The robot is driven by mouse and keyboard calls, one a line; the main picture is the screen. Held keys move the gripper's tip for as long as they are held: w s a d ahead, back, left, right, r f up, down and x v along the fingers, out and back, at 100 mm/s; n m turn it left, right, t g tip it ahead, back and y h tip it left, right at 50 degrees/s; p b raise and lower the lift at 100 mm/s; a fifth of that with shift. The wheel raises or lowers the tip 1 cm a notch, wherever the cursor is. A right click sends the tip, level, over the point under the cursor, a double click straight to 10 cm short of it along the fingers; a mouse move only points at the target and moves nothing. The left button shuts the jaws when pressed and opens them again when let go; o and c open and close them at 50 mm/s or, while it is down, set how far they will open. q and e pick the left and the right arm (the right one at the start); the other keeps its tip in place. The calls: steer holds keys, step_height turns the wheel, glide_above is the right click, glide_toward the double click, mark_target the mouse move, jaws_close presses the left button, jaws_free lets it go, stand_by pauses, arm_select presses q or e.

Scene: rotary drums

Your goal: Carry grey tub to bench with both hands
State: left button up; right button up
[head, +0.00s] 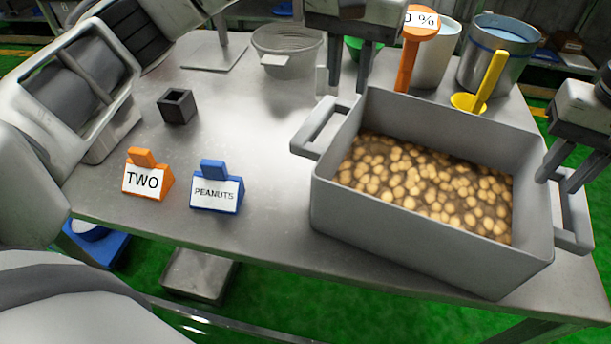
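The grey tub (425,236) stands on the steel table at the right in the head view. It is filled with round tan pieces (430,185) that look like peanuts. It has a left handle (318,128) and a right handle (580,235). My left gripper (349,91) is open and empty, with its fingers pointing down near the far end of the left handle. My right gripper (561,184) is open, with its fingers at the right handle. One finger overlaps the handle in the picture; I cannot tell whether it touches.
On the table (270,190) are an orange TWO sign (146,180), a blue PEANUTS sign (216,194) and a small dark box (177,106). Behind the tub stand a metal bucket (500,60), a yellow scoop (487,85) and an orange-handled tool (408,60). The table left of the tub is mostly clear.

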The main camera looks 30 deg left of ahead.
step_height(320, 180, up, 6)
steer(key=shift+r, duration=0.15)
stand_by(0.6)
